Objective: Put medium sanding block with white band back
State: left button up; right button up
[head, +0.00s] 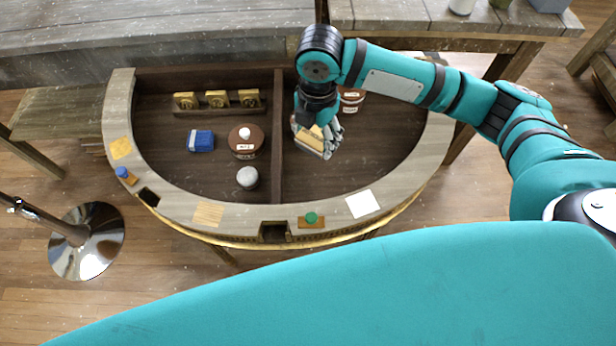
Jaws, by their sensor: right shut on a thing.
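My right gripper (322,138) is over the right compartment of the half-round console (430,140), its arm coming in from the right. It is shut on a tan block (309,143), partly covered by the fingers. I take this as the sanding block; its white band is not clear at this size. I cannot tell whether the block touches the compartment floor. My left gripper is not in view.
A divider (278,140) splits the console. The left compartment holds a gold-fronted rack (217,103), a blue-and-white block (201,140), a brown labelled jar (246,141) and a grey round thing (247,178). Another labelled jar (351,99) stands behind my gripper. A white square (362,204) lies on the rim.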

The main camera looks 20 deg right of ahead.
aim_at(308, 175)
jog(key=f+n, duration=0.2)
jog(key=f, duration=0.2)
jog(key=f+n, duration=0.2)
jog(key=f, duration=0.3)
jog(key=w+a+f+n+b, duration=0.1)
jog(key=f+n, duration=0.2)
jog(key=f, duration=0.2)
jog(key=shift+f, duration=0.2)
jog(key=shift+a, duration=0.1)
jog(key=shift+f, duration=0.2)
jog(key=o, duration=1.1)
jog(key=shift+o, duration=0.2)
jog(key=shift+r, duration=0.2)
notch_tip(308, 175, up, 12)
jog(key=shift+r, duration=0.1)
